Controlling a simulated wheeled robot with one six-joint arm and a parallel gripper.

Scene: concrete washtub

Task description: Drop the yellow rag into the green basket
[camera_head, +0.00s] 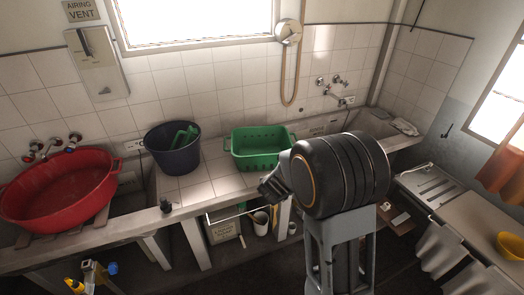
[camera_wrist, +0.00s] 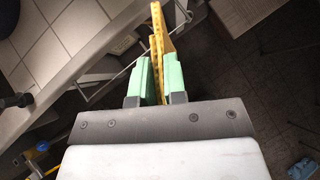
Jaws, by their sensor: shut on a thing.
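The green basket (camera_head: 262,160) stands on the tiled counter below the window, in the middle of the head view. It is not seen in the wrist view. The yellow rag (camera_wrist: 158,32) is seen in the wrist view as a thin, ribbed yellow strip, pinched edge-on between the green fingers of my gripper (camera_wrist: 152,78). The rag extends forward past the fingertips and is off the floor, near the counter's edge.
A dark bucket (camera_head: 172,152) with a green thing inside stands left of the basket. A red tub (camera_head: 55,190) is at far left. A yellow bowl (camera_head: 511,246) sits at right. The counter front (camera_wrist: 60,62) passes left of my gripper.

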